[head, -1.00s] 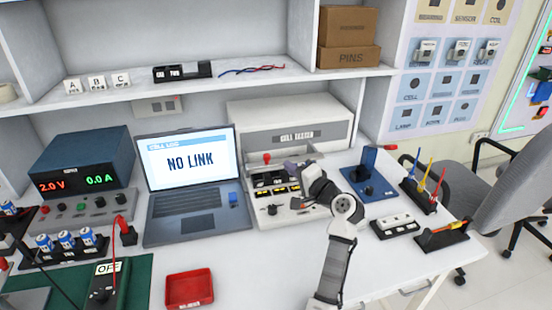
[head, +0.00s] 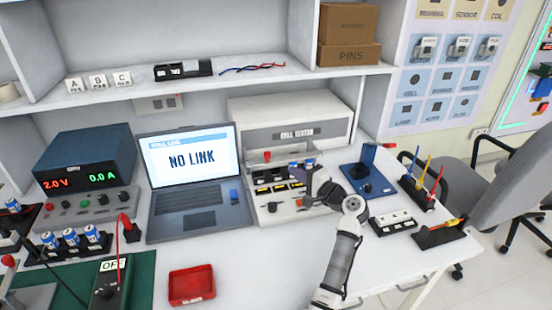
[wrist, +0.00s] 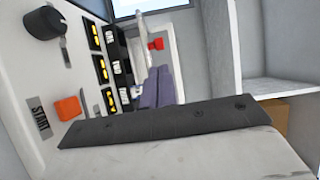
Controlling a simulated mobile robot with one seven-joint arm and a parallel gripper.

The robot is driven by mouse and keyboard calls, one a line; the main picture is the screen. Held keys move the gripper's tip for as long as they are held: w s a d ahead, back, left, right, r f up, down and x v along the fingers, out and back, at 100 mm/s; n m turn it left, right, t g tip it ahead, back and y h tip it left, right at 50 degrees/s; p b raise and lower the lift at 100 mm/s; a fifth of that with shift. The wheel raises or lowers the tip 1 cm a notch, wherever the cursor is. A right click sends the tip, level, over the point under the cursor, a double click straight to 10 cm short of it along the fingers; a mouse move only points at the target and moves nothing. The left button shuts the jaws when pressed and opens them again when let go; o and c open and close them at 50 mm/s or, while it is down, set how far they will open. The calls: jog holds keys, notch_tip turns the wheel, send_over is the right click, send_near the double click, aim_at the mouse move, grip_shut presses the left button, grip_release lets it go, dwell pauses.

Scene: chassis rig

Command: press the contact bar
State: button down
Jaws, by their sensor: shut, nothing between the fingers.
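The cell tester (head: 284,137) stands at the back, right of the laptop. Its front deck has dark slots with yellow marks (wrist: 103,67) and a red knob (head: 267,156), which also shows in the wrist view (wrist: 156,44). A pale bar (wrist: 141,72) runs beside the black slot strip near that knob; I take it as the contact bar but cannot be sure. My gripper (head: 309,180) is over the deck's right end. Its grey-purple fingers (wrist: 157,90) are shut and empty, close to the pale bar; contact cannot be told. The dark hand hides part of the deck.
An orange button (wrist: 68,108) beside a START label and a black knob (wrist: 48,22) are on the deck's front. A blue stand (head: 369,181) is close on the right. The laptop (head: 195,185) reads NO LINK. A red tray (head: 192,286) lies in front.

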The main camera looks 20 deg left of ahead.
aim_at(270, 157)
jog(key=p+x, duration=0.2)
jog(key=x, duration=0.6)
jog(key=shift+a+r, duration=0.15)
jog(key=shift+a, duration=0.05)
jog(key=shift+w+a+p, duration=0.35)
jog(key=shift+w+a, duration=0.05)
jog(key=shift+a, duration=0.15)
jog(key=shift+f, duration=0.2)
jog(key=shift+w+a+f+b, duration=0.1)
jog(key=shift+w+a+b, duration=0.1)
jog(key=shift+b, duration=0.25)
jog(key=w+a+b, duration=0.2)
jog(key=w+b, duration=0.1)
jog(key=w+a+b, duration=0.1)
jog(key=w, duration=0.1)
jog(key=shift+a+r+b, duration=0.1)
jog(key=shift+r+b, duration=0.2)
jog(key=shift+b, duration=0.05)
